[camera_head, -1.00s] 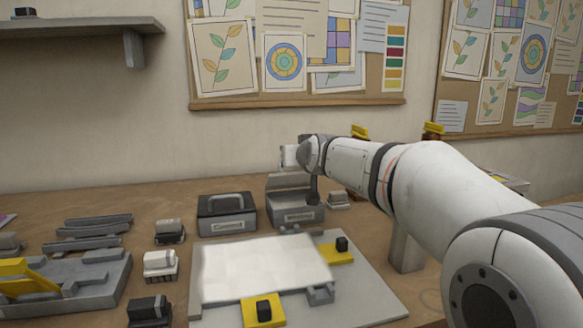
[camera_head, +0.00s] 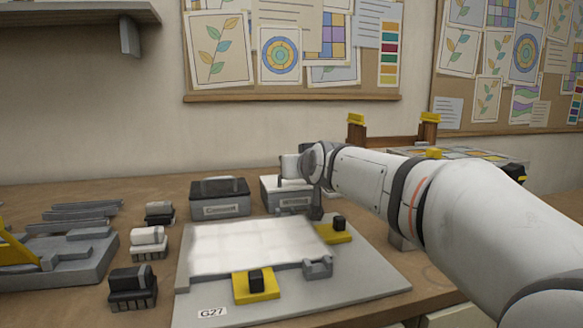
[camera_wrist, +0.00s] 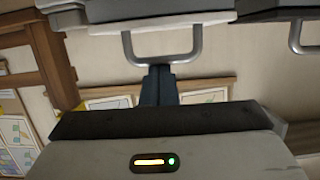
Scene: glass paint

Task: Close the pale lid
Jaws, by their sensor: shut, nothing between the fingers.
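The pale lid (camera_head: 272,184) lies over the right-hand grey box (camera_head: 288,203) at the back of the table and looks down; I cannot tell if it is fully seated. My gripper (camera_head: 316,212) is shut and empty, pointing down at the box's right front corner. My wrist hides part of the lid. In the wrist view, the dark fingers (camera_wrist: 158,78) are close to a grey handle (camera_wrist: 193,45) on the pale box front; contact is unclear.
A box with a dark lid (camera_head: 219,186) stands just left. A pale sheet on a grey board (camera_head: 350,285) with yellow clamps (camera_head: 257,287) lies in front. Small black and white blocks (camera_head: 149,242) stand to the left. A rack (camera_head: 385,140) stands behind my arm.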

